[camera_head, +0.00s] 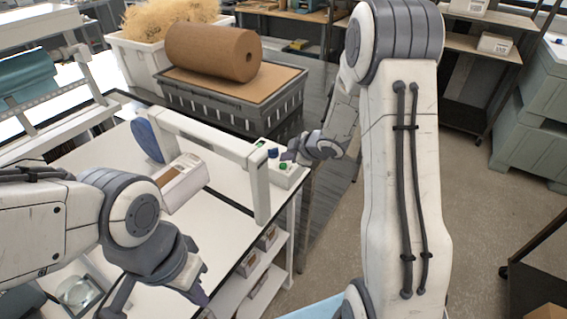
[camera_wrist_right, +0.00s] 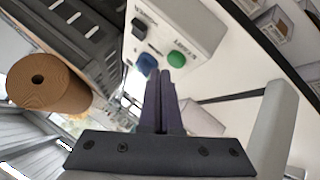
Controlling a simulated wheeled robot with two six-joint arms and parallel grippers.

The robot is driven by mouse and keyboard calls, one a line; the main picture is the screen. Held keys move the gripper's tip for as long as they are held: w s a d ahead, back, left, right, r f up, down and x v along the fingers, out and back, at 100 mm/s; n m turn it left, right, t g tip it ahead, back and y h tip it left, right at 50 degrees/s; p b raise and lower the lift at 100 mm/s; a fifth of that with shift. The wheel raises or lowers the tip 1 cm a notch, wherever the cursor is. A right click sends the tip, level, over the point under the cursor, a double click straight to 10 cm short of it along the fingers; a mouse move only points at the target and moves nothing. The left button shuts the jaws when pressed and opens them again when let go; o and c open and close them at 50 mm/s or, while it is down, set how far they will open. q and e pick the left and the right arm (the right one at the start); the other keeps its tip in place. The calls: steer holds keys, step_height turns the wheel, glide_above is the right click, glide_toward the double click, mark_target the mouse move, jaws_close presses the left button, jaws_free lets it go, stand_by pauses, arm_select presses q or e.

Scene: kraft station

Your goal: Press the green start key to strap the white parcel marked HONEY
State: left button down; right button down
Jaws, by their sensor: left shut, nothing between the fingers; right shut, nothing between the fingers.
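The white parcel (camera_head: 184,186) with a brown patch on top lies on the white table beside the white strapping arch (camera_head: 222,150); its marking is not readable. A light control box (camera_head: 291,177) stands at the arch's right foot. In the right wrist view it carries a green key (camera_wrist_right: 178,59), a blue key (camera_wrist_right: 147,62) and a black key (camera_wrist_right: 139,28). My right gripper (camera_wrist_right: 164,73) is shut and empty, its tips close to the green and blue keys; contact cannot be told. My left gripper (camera_head: 201,298) is shut and empty, low over the table's front.
A brown paper roll (camera_head: 212,52) lies on a grey crate (camera_head: 236,108) behind the table. A white bin (camera_head: 130,60) of straw-like filler stands at the back left. Small boxes (camera_head: 247,263) sit on shelves under the table.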

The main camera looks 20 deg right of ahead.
mark_target(286, 168)
step_height(286, 168, up, 5)
steer(key=p, duration=0.5)
stand_by(0.5)
